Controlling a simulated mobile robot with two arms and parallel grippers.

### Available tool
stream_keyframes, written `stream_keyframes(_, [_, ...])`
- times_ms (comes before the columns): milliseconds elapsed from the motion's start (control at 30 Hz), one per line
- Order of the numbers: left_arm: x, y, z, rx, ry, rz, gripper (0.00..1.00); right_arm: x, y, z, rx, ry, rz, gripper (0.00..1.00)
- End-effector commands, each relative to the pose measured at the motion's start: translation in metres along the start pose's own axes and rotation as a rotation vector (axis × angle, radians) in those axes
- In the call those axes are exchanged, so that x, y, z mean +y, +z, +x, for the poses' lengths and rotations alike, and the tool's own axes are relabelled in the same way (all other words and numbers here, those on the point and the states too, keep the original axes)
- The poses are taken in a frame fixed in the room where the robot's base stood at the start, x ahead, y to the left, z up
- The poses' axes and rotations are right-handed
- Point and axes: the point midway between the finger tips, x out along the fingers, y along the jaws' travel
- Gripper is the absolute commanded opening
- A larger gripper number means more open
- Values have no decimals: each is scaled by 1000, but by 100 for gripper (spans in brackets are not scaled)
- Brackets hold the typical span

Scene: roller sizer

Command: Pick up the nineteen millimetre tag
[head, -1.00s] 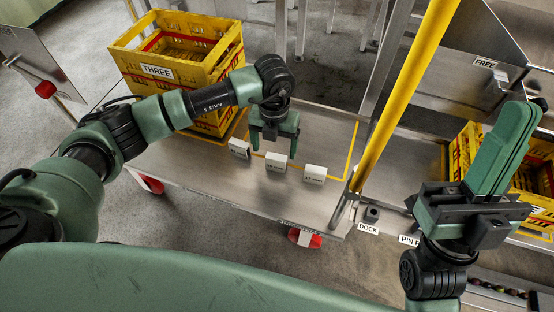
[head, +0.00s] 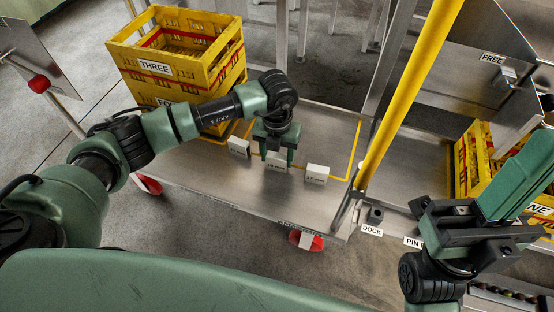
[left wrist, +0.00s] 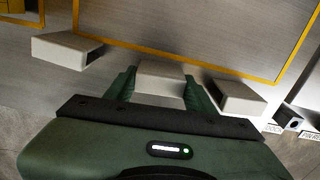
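Three small white block tags stand in a row on a steel cart top (head: 215,176): a left tag (head: 239,147), a middle tag (head: 276,165) and a right tag (head: 317,174). Their printed labels are too small to read surely. My left gripper (head: 277,158) points down over the middle tag, with a finger at each side of it. In the left wrist view the middle tag (left wrist: 160,79) sits between the two fingers, which look open and close to its sides. My right gripper (head: 518,178) is raised at the right, empty, its fingers seemingly together.
Yellow crates marked THREE (head: 185,80) stand at the cart's back left. A yellow post (head: 405,95) rises right of the tags. Another yellow crate (head: 473,165) is at the right, behind my right gripper. DOCK (head: 371,231) and FREE (head: 493,58) labels show on the steelwork.

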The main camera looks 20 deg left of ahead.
Motion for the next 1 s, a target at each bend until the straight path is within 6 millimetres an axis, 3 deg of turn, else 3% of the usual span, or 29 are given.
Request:
stream_keyframes(67, [0,0,0,0,0,0,16,0,0,0,0,0,0,0])
stream_keyframes(467, [0,0,-9,-1,0,0,16,0,-1,4,-1,0,0,0])
stream_keyframes(667, [0,1,-37,-3,0,-1,16,0,-3,15,-1,0,0,0])
stream_keyframes(800, [0,1,-67,-4,0,1,16,0,-6,26,2,0,0,0])
stream_keyframes(1000, [0,1,-105,-4,-1,0,16,6,59,22,-328,7,-21,0])
